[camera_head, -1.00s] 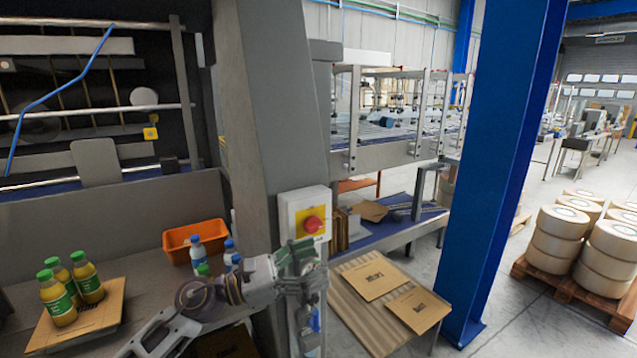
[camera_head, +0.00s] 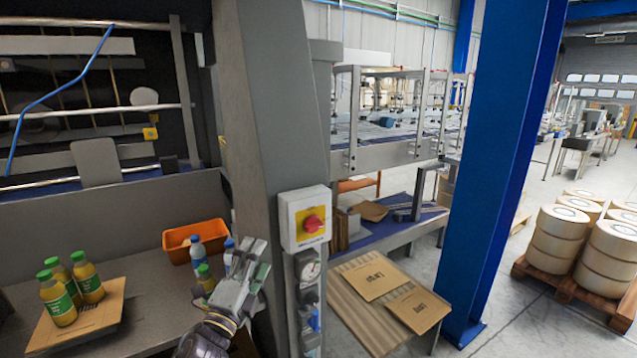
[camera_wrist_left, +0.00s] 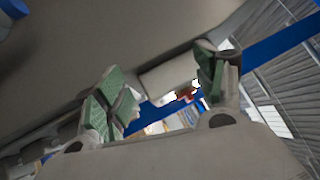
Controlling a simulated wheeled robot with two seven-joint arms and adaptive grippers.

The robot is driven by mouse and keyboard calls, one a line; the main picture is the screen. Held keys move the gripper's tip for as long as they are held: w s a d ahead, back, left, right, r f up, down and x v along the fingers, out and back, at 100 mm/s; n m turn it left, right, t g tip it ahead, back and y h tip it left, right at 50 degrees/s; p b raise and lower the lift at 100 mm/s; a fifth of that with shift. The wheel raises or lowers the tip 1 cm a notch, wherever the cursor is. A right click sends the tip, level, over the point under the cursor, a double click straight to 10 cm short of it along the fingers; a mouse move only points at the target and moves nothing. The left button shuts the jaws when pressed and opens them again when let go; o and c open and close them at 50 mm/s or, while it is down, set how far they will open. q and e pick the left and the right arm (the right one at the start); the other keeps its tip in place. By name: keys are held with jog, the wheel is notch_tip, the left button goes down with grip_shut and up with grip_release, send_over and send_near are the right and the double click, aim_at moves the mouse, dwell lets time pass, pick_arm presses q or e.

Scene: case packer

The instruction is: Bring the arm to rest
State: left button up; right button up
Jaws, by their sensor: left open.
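My left gripper (camera_head: 248,262) is in the head view at the lower middle, in front of the grey machine post and above the right end of the metal work surface. In the left wrist view its two green-padded fingers (camera_wrist_left: 160,95) stand well apart with nothing between them. The gripper partly covers the bottles at the right end of the surface. The left arm comes up from the bottom edge. My right gripper is in neither view.
An orange bin (camera_head: 190,240) and a blue-capped bottle (camera_head: 197,252) stand behind the gripper. Several green-capped juice bottles (camera_head: 60,300) stand on cardboard (camera_head: 110,312) at the left.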

pick_arm(q)
jog(key=s+a+f+n+g+y, duration=0.3)
jog(key=a+f+n+g, duration=0.1)
jog(key=f+n, duration=0.4)
jog(key=s+a+f+n+g+y, duration=0.3)
jog(key=a+f+n+y, duration=0.15)
jog(key=f, duration=0.55)
jog(key=s+f+n+g+h, duration=0.1)
jog(key=s+f+n+g, duration=0.4)
jog(key=s, duration=0.5)
jog(key=s+f+n+g+h, duration=0.1)
jog(key=s+f+n+g, duration=0.3)
jog(key=s+f, duration=0.5)
jog(key=s+f+m+g, duration=0.1)
jog(key=s+f, duration=0.1)
jog(key=f, duration=1.4)
jog(key=s+f+m+g, duration=0.1)
jog(key=s+f, duration=0.1)
jog(key=f, duration=1.5)
jog(key=s+a+f+g, duration=0.1)
jog(key=s+a+f, duration=0.2)
jog(key=s+f, duration=1.6)
jog(key=s, duration=0.3)
jog(key=shift+a, duration=0.15)
